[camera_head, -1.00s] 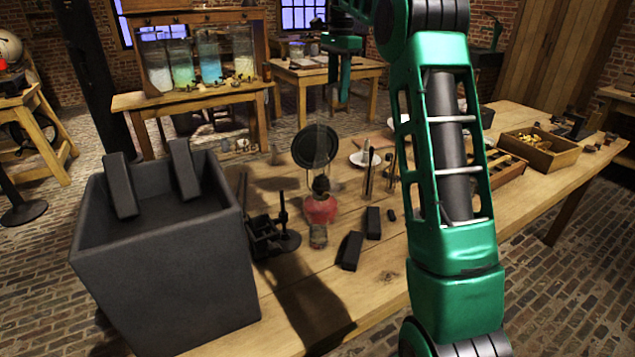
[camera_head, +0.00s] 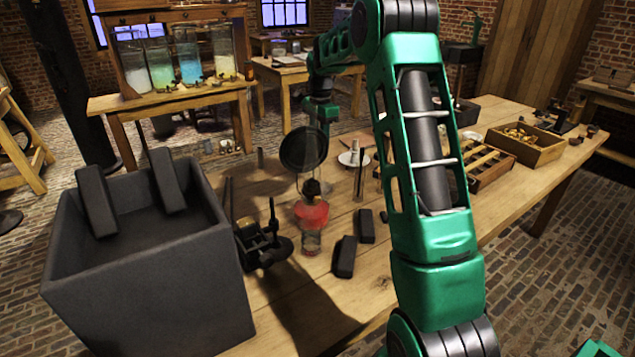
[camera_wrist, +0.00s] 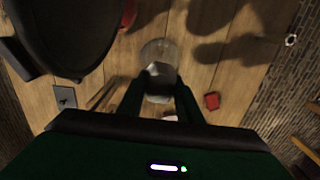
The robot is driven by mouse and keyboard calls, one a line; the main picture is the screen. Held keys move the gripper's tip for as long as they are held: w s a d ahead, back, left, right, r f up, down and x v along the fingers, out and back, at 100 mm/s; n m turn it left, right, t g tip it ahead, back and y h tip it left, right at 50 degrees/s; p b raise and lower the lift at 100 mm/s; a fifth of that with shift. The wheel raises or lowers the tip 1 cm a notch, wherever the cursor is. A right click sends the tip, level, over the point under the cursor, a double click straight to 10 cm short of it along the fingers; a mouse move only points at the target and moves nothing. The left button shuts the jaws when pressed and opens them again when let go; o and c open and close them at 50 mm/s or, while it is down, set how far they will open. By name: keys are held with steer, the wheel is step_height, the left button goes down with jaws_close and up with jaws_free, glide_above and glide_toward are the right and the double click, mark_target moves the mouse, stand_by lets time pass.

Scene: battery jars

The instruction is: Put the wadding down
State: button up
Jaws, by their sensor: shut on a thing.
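My gripper (camera_head: 320,122) hangs fingers down over the back part of the long table, just behind the dark round disc in the head view. In the wrist view, my gripper (camera_wrist: 164,82) has a pale, greyish thing between its fingers, which looks to be the wadding (camera_wrist: 161,86); its outline is blurred. A round, clear, glass-like shape (camera_wrist: 159,50) shows just beyond it; I cannot tell whether the two touch. The wadding cannot be made out in the head view.
On the long table (camera_head: 285,290) are a red lamp with a dark disc (camera_head: 303,149), a small black device (camera_head: 262,243), two black blocks (camera_head: 345,257), a white saucer (camera_head: 353,159) and a wooden box (camera_head: 525,143). A large grey bin (camera_head: 150,285) stands left.

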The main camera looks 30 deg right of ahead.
step_height(320, 180, down, 12)
steer(key=shift+f, duration=0.1)
stand_by(0.5)
steer(key=o, duration=1.2)
step_height(320, 180, up, 12)
steer(key=shift+r, duration=0.1)
